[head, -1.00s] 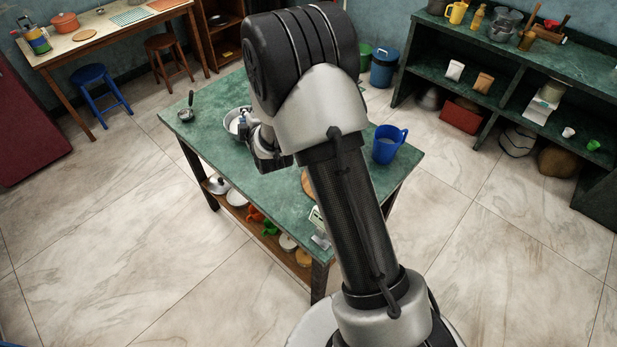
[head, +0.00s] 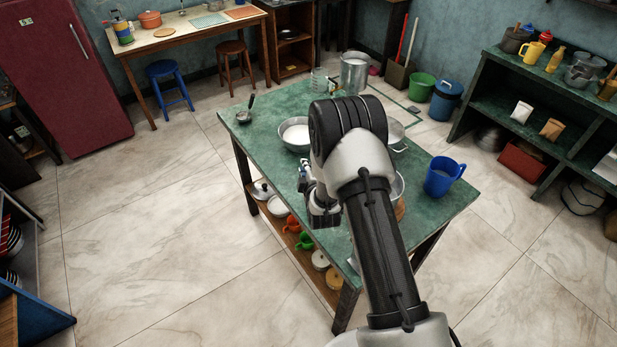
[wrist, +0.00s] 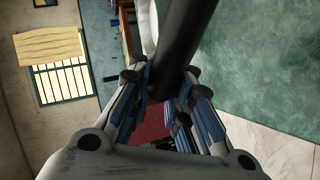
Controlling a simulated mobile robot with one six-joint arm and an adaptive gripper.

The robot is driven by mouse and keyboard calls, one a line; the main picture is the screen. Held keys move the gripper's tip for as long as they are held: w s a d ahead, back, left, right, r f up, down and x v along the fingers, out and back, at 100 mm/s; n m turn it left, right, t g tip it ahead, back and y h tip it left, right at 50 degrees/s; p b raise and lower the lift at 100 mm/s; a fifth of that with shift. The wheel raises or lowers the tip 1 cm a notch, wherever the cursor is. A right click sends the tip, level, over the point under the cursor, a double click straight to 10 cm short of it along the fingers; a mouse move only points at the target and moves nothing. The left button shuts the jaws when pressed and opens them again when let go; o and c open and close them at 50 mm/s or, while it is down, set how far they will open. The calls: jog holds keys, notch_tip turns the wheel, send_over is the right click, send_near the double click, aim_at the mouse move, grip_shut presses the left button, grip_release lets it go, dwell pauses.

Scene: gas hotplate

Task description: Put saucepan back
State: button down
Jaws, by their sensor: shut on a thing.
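My gripper (wrist: 165,95) is shut on a thick dark handle (wrist: 190,35) in the wrist view. I take it for the saucepan's handle; the pan's body is not clear there. In the head view my gripper (head: 323,212) is over the left edge of the green table (head: 440,205), partly hidden by my arm. A grey metal rim (head: 397,188) shows just right of my arm; I cannot tell whether it belongs to the held pan.
On the table are a bowl with white contents (head: 294,134), a ladle (head: 246,112), a tall metal pot (head: 354,72) and a blue jug (head: 443,177). A dark green shelf (head: 500,110) stands right, a long wooden table (head: 180,38) at the back. Floor left is clear.

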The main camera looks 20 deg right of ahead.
notch_tip(320, 180, down, 4)
jog(key=shift+r+b, duration=0.25)
jog(key=shift+b, duration=0.1)
jog(key=shift+r, duration=0.15)
jog(key=c, duration=2)
grip_release()
jog(key=o, duration=0.6)
jog(key=shift+c, duration=0.2)
